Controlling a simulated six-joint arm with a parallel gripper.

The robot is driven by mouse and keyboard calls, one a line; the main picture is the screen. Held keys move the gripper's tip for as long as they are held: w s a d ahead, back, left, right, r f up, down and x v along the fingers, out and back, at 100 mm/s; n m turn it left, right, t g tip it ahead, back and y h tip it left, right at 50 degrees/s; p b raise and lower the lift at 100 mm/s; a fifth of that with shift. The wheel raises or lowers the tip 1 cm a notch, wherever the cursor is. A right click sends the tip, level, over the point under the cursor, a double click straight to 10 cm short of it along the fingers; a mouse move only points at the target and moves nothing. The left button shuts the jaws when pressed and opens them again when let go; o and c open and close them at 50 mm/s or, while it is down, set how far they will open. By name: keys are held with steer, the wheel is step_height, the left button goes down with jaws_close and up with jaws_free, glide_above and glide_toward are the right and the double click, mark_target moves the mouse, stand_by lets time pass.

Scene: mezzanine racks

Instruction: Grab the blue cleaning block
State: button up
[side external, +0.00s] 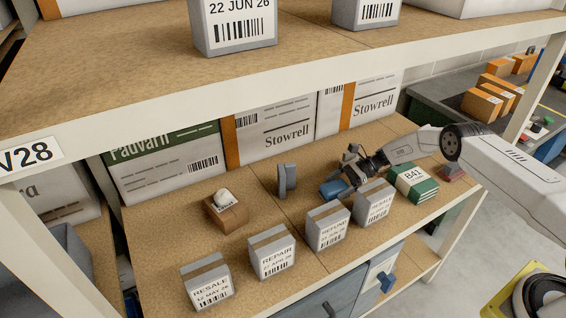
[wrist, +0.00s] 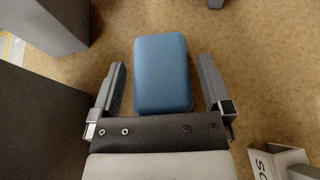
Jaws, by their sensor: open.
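The blue cleaning block (wrist: 162,75) lies flat on the wooden shelf board, seen in the wrist view between the two fingers of my gripper (wrist: 163,85). I cannot tell whether the fingers are at the block's height.
Grey labelled boxes, including the REFUND box (side external: 327,226), line the shelf's front. An open brown box (side external: 226,209) sits further left. An upper shelf (side external: 200,85) hangs above.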

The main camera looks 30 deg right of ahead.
mark_target(335, 186)
steer(key=shift+w+a+f, duration=0.1)
steer(key=shift+a+f, duration=0.1)
steer(key=shift+a, duration=0.4)
steer(key=c, duration=1.1)
steer(key=shift+r, duration=0.2)
steer(key=shift+c, duration=0.2)
steer(key=shift+r, duration=4.8)
